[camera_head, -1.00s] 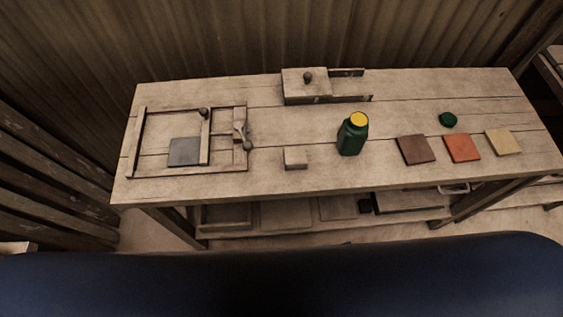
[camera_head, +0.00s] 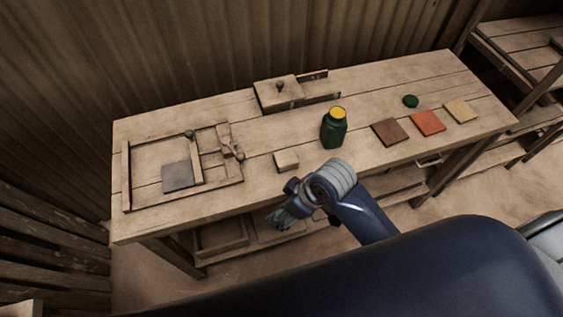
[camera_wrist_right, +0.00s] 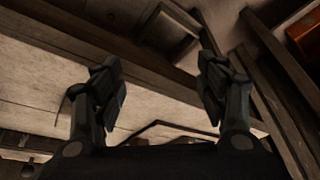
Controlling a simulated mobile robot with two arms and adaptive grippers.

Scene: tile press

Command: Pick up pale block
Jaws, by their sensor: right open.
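The pale block (camera_head: 286,160) sits on the tabletop near its front edge, left of the green jar. My right gripper (camera_head: 279,219) is in front of and below the block in the head view, apart from it. In the right wrist view the two fingers of my right gripper (camera_wrist_right: 160,92) are spread with nothing between them. That view shows the table's edge and the shelf area, and I cannot make out the block clearly there. My left gripper is not in view.
The wooden table (camera_head: 265,190) holds a green jar with a yellow top (camera_head: 333,130) just right of the block. A wooden frame with a grey tile (camera_head: 180,177) lies left. A lidded box (camera_head: 280,95) stands behind. Brown, orange (camera_head: 427,122) and yellowish tiles lie right.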

